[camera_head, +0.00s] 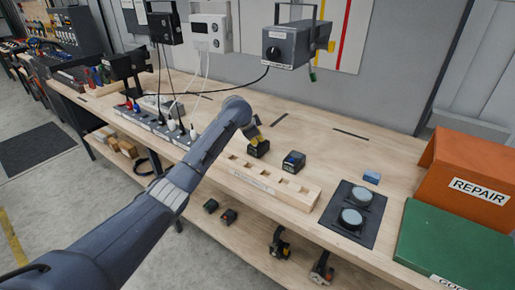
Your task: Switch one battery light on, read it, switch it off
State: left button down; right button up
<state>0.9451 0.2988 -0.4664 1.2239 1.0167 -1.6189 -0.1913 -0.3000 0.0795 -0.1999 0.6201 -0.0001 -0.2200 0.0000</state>
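My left arm reaches in from the lower left, and my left gripper (256,136) points down at a dark battery (260,150) on the bench. The gripper is small and partly hidden by its own wrist. Its tips are at or just above the battery's top; I cannot tell whether they touch it or are open. A second dark battery (293,161) with a bluish patch on top stands just to the right, apart from the gripper. No lit battery light can be made out on either one. My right gripper is not in view.
A slotted wooden rack (306,197) lies in front of the batteries. Chargers (165,132) line the left back.

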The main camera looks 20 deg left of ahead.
pick_arm(q)
jog(key=shift+r, duration=0.1)
dwell(0.4)
jog(key=shift+r, duration=0.35)
jog(key=shift+r, duration=3)
